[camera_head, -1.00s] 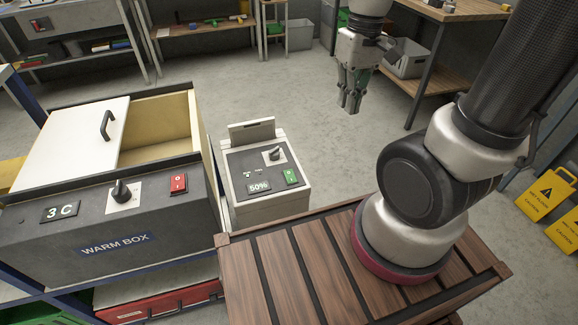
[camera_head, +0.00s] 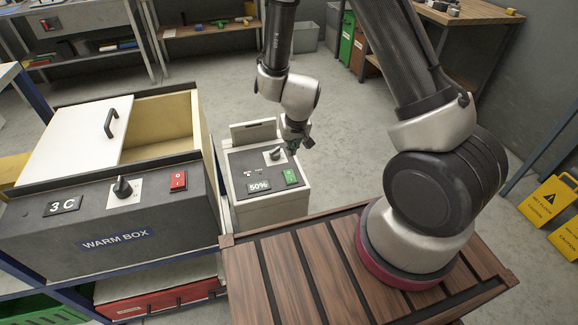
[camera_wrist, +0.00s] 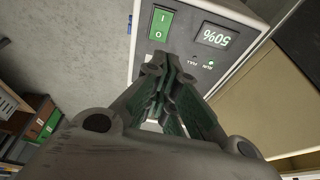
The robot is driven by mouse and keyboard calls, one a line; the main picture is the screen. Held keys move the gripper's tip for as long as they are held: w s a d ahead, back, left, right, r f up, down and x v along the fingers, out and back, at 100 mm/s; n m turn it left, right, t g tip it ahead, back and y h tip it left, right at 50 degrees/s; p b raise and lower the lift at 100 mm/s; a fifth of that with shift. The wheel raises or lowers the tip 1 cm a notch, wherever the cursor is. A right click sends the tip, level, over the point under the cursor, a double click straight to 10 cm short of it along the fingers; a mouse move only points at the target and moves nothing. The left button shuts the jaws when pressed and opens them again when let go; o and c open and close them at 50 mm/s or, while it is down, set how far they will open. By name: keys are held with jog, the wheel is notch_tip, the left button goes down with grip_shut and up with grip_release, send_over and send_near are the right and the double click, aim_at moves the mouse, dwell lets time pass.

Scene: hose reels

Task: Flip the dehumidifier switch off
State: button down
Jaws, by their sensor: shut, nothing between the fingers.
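The dehumidifier (camera_head: 243,161) is a pale box with a dark sloped top panel, standing between the warm box and my wooden deck. In the wrist view the green switch (camera_wrist: 161,23), marked I and O, lies just beyond my fingertips, and a small RUN light (camera_wrist: 211,64) glows green. Which side of the switch is pressed is not clear. My gripper (camera_head: 291,150) is shut and empty above the panel's back right, near the knob; its fingertips (camera_wrist: 158,66) hide part of the panel.
The warm box (camera_head: 110,220) stands to the left with its own knob (camera_head: 123,188) and red switch (camera_head: 178,181). Yellow caution signs (camera_head: 548,200) stand at the far right. Open floor lies behind and right of the dehumidifier.

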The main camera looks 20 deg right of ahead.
aim_at(288, 172)
jog(key=shift+w+d+r, duration=0.15)
jog(key=shift+w, duration=0.1)
jog(key=x, duration=1.4)
jog(key=shift+s+d, duration=0.1)
jog(key=shift+s, duration=0.15)
jog(key=shift+w+f, duration=0.15)
jog(key=shift+f, duration=0.25)
jog(key=shift+s+r, duration=0.35)
jog(key=shift+s, duration=0.4)
